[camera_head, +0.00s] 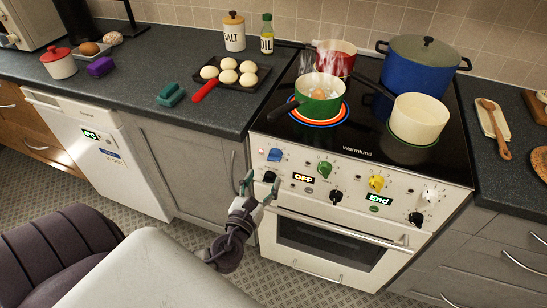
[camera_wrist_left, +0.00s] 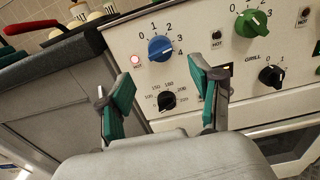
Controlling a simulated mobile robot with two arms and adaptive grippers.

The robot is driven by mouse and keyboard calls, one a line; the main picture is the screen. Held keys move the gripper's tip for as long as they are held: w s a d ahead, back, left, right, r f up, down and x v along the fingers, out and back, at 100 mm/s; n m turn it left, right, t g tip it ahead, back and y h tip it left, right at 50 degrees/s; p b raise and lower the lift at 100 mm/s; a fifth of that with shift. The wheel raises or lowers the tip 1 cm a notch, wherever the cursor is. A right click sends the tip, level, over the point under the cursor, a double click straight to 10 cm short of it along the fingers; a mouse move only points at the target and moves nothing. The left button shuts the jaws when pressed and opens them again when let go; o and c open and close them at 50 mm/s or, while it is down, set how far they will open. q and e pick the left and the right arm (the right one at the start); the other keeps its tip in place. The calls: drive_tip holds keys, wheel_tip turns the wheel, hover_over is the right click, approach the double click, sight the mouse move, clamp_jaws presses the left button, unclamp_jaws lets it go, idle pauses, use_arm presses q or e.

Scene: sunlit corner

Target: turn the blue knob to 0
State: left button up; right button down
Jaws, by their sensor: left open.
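The blue knob (camera_head: 275,154) is at the upper left of the white stove's control panel. In the left wrist view the blue knob (camera_wrist_left: 159,48) has a scale from 0 to 4 around it. Its pointer seems to be on the right side of the scale, near 4, but this is hard to read. My left gripper (camera_head: 261,184) is open and empty in front of the panel, below the blue knob. In the left wrist view its two green-padded fingers (camera_wrist_left: 162,92) stand apart, below the knob and not touching it. My right gripper is not in view.
A red light (camera_wrist_left: 136,59) glows beside the blue knob. A black knob (camera_wrist_left: 166,101) sits below it, and a green knob (camera_head: 325,169) to its right. The oven handle (camera_head: 340,231) runs below the panel. A steaming green pot (camera_head: 320,106) stands on a glowing burner.

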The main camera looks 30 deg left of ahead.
sight(275, 157)
use_arm(q)
drive_tip(key=x, duration=0.7)
drive_tip(key=shift+w+p, duration=0.35)
drive_tip(key=shift+p, duration=0.05)
drive_tip(key=c, duration=1.1)
